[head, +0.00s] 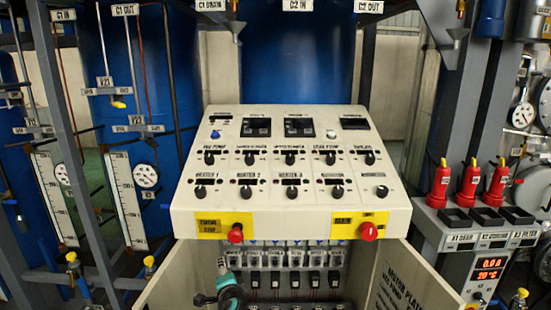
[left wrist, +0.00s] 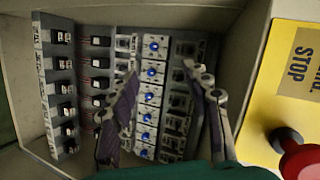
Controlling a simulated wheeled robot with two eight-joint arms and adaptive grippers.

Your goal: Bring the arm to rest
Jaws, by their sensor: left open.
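My left gripper (head: 229,286) shows at the bottom of the head view, in front of the open cabinet under the control panel (head: 192,190). In the left wrist view the gripper (left wrist: 160,72) has its two fingers spread apart with nothing between them. Behind the fingers are rows of breakers and blue-knobbed modules (left wrist: 150,97) inside the cabinet. I cannot tell the exact gap between fingertips and modules. My right gripper is not in view.
Red stop buttons (head: 235,234) and (head: 369,232) stick out of the panel's front edge; one also shows in the left wrist view (left wrist: 299,160). Cabinet doors (head: 180,275) stand open.

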